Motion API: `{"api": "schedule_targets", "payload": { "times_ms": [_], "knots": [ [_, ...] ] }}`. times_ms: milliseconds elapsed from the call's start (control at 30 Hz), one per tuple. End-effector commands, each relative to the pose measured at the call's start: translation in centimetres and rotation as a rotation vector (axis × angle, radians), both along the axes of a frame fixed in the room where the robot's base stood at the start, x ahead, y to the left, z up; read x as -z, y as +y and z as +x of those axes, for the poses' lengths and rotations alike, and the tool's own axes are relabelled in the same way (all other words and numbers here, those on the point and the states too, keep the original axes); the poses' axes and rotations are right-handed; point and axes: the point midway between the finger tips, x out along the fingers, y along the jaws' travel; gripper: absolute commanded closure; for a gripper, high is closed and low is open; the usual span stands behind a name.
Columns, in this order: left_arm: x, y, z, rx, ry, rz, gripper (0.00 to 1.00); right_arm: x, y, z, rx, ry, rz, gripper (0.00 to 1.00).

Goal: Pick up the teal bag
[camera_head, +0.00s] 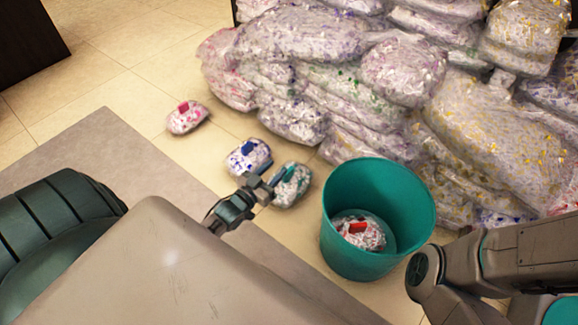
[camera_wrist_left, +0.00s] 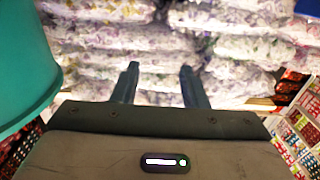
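The teal bag (camera_head: 292,186) is a small clear bag of white and teal bits, lying on the tiled floor just left of the teal bin (camera_head: 343,258). My left gripper (camera_head: 270,174) is at the bag's left side in the head view and overlaps its edge; I cannot tell whether they touch. In the left wrist view the two fingers of my left gripper (camera_wrist_left: 160,80) stand apart with nothing held between them. The teal bag does not show there. My right arm comes in at the lower right, but its gripper is out of view.
A blue-marked bag (camera_head: 249,155) lies close to the upper left of the teal bag, and a red-marked bag (camera_head: 187,117) farther left. The bin holds a red-and-white bag (camera_head: 362,232). A pile of large bags (camera_head: 330,75) fills the back.

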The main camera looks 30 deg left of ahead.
Motion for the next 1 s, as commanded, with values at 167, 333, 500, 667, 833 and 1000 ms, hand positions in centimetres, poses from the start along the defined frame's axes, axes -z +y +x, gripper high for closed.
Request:
{"api": "schedule_targets", "payload": {
  "times_ms": [167,333,500,667,833,1000],
  "knots": [
    [1.4,0.0,0.0,-0.001,0.001,0.0,0.6,0.6,0.0,-0.2,-0.01,-0.003,0.0,0.5],
    [4.2,0.0,0.0,-0.001,0.001,-0.001,0.6,2.4,0.0,0.2,-0.013,0.021,-0.005,0.5],
    [7.6,0.0,0.0,-0.001,0.002,-0.001,0.6,4.5,0.1,0.6,-0.017,0.04,-0.009,0.5],
    [8.5,-0.1,0.9,0.001,-0.003,0.002,0.6,5.6,0.1,0.6,-0.019,0.04,-0.01,0.5],
    [8.5,-0.2,2.6,0.0,-0.003,0.002,0.6,6.6,0.1,0.6,-0.02,0.041,-0.01,0.5],
    [8.5,-0.5,5.5,-0.001,-0.004,0.0,0.6,8.4,0.1,0.6,-0.022,0.042,-0.01,0.5]
  ]
}}
